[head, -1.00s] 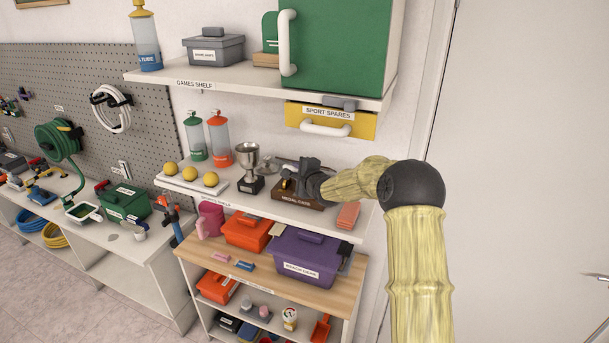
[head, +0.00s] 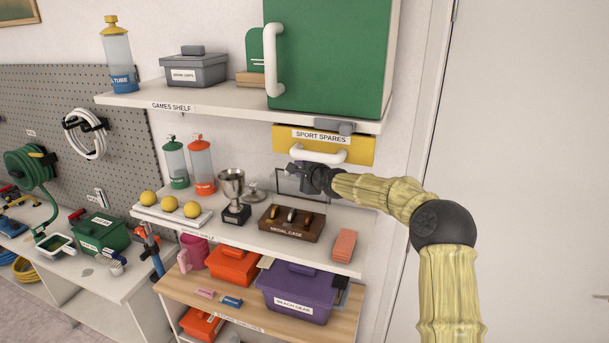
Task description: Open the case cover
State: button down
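The medal case (head: 291,229) is a brown wooden base with several medals, labelled "MEDAL CASE", on the middle shelf. A thin dark-framed, clear panel, which looks like its cover (head: 289,186), stands raised at the back of the base. The medals in front show uncovered. My gripper (head: 295,174) is dark grey and reaches in from the right, at the top of the raised panel. It overlaps the panel in the view. Its fingers are small and dark, so I cannot tell whether they touch or grip the panel.
A silver trophy cup (head: 233,192) stands left of the case, and an orange block (head: 344,245) lies to the right. The yellow "SPORT SPARES" drawer (head: 345,147) with a white handle hangs just above my gripper. A purple bin (head: 297,290) sits below.

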jog(key=shift+w+r, duration=0.3)
jog(key=shift+r, duration=0.35)
jog(key=c, duration=1.3)
grip_release()
jog(key=shift+c, duration=0.2)
jog(key=shift+s, duration=0.15)
jog(key=shift+f, duration=0.3)
jog(key=shift+d, duration=0.2)
jog(key=b+v, duration=0.6)
jog(key=v, duration=0.5)
jog(key=shift+s, duration=0.25)
jog(key=shift+s+r, duration=0.1)
jog(key=shift+s, duration=0.05)
